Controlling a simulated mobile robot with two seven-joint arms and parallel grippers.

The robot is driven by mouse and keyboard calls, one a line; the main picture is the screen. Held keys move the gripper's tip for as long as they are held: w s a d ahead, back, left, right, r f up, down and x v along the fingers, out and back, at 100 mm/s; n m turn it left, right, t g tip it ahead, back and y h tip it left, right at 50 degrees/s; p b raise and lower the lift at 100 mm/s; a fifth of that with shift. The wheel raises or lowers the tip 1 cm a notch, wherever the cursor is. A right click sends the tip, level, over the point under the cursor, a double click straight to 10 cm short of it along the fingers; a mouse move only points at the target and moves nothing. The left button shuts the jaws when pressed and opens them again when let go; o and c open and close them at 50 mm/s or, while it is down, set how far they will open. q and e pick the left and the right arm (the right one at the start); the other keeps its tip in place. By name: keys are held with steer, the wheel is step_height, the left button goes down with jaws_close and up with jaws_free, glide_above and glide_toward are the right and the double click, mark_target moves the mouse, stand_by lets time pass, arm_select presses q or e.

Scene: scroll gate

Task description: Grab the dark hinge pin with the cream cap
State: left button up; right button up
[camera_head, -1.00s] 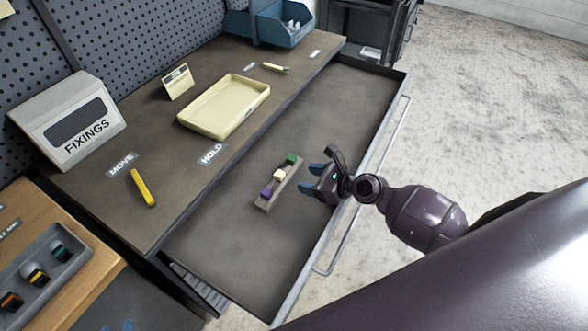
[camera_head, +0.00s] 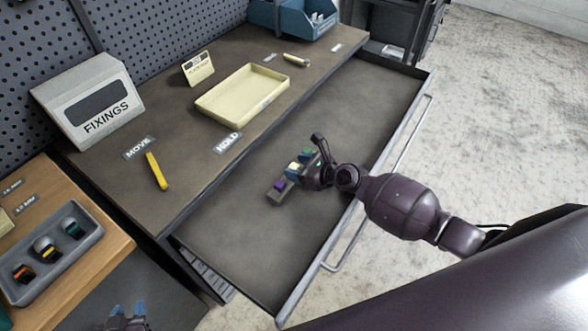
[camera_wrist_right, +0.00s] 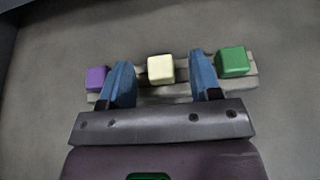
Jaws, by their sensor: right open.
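The hinge pin shows only as its cream cap (camera_head: 294,166), the middle one of three in a grey rack (camera_head: 275,197) in the open drawer. In the right wrist view the cream cap (camera_wrist_right: 161,69) sits between the two blue fingers of my right gripper (camera_wrist_right: 160,76). The fingers are open, with a gap on each side of the cap. The dark shaft below the cap is hidden. In the head view my right gripper (camera_head: 301,169) is at the rack and partly covers it. My left gripper (camera_head: 128,309) is at the bottom edge, its fingers apart and empty.
A purple cap (camera_wrist_right: 97,77) and a green cap (camera_wrist_right: 232,61) flank the cream one, each just outside a finger. The drawer (camera_head: 235,235) is otherwise bare. A cream tray (camera_head: 243,95) and a yellow handle-like piece (camera_head: 157,171) lie on the worktop.

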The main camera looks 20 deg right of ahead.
steer(key=shift+x, duration=1.05)
steer(key=c, duration=1.1)
steer(key=shift+o, duration=0.2)
